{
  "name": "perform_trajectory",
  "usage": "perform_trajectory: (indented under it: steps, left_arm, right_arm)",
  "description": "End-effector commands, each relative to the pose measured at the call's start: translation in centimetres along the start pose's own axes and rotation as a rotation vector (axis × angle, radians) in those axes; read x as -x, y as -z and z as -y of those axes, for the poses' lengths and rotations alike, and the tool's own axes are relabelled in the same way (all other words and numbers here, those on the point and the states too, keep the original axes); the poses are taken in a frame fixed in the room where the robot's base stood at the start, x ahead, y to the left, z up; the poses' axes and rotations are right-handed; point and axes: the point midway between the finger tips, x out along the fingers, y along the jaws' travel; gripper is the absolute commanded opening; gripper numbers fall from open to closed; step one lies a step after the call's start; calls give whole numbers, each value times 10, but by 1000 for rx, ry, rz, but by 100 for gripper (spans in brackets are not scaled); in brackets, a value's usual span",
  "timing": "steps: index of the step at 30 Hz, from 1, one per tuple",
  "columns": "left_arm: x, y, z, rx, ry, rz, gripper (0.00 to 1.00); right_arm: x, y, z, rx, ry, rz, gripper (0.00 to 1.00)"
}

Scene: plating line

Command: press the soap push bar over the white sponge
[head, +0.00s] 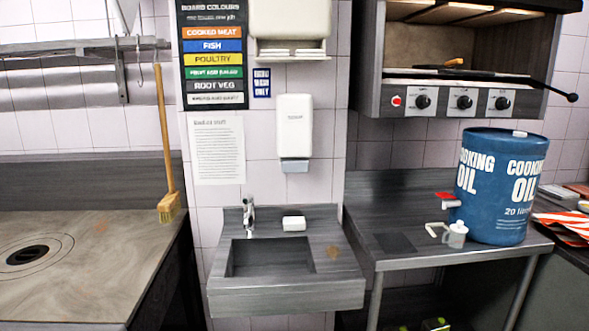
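The white soap dispenser (294,127) hangs on the tiled wall above the hand sink. Its grey push bar (294,165) is at the bottom edge. The white sponge (294,223) lies on the back ledge of the sink, to the right of the tap and below the dispenser. Neither of my grippers shows in the head view.
The grey sink (285,291) has a tap (248,215) at its back left. A brush (167,200) leans at the left. The space before the sink is clear.

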Motion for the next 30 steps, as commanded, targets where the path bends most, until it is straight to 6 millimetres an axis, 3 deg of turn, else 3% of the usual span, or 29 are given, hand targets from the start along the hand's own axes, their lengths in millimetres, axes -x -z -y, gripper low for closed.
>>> perform_trajectory:
  steps: [1,4,30]
  left_arm:
    - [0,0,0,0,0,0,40]
    - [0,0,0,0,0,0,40]
    - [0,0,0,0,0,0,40]
  right_arm:
    - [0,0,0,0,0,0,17]
    - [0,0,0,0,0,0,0]
    - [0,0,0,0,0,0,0]
